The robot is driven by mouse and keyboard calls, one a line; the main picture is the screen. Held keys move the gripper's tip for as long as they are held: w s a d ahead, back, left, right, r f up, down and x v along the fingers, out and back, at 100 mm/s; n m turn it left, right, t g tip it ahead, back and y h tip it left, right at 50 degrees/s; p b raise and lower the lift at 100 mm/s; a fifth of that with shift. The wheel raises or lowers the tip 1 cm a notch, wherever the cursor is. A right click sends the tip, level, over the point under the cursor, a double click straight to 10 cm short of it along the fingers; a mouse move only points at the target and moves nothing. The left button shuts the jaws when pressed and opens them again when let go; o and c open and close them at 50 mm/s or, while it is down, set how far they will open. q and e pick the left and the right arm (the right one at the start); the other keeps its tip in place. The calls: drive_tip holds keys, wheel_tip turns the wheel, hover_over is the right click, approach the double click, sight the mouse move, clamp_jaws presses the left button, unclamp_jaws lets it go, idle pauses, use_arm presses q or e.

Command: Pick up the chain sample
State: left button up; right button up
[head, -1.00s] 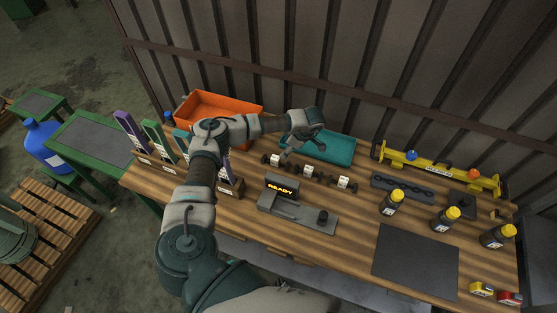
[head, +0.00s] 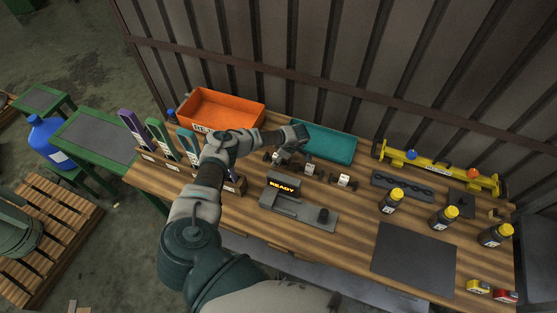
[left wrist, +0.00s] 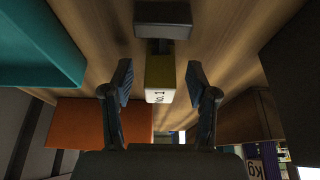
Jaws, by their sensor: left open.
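A row of small dark samples with white labels lies on the wooden bench in the head view; the middle one (head: 309,169) and the right one (head: 343,181) are clear. The leftmost (head: 268,157) is partly hidden by my left gripper (head: 285,155), which is low over it. In the left wrist view, my left gripper (left wrist: 160,80) is open, with its two fingers either side of a sample's yellowish block (left wrist: 159,72) with a white label. Dark pieces adjoin this block. A gap shows on both sides. My right gripper is not in view.
A teal tray (head: 353,150) lies behind the samples, and an orange bin (head: 258,111) stands at the back left. A grey device reading READY (head: 283,187) is in front. Upright coloured holders (head: 157,130) stand left; yellow-capped bottles (head: 443,217) stand right.

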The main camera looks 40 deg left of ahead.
use_arm(q)
drive_tip(key=shift+a+f, duration=0.1)
drive_tip(key=shift+a, duration=0.3)
drive_tip(key=c, duration=0.9)
drive_tip(key=shift+a, duration=0.1)
clamp_jaws()
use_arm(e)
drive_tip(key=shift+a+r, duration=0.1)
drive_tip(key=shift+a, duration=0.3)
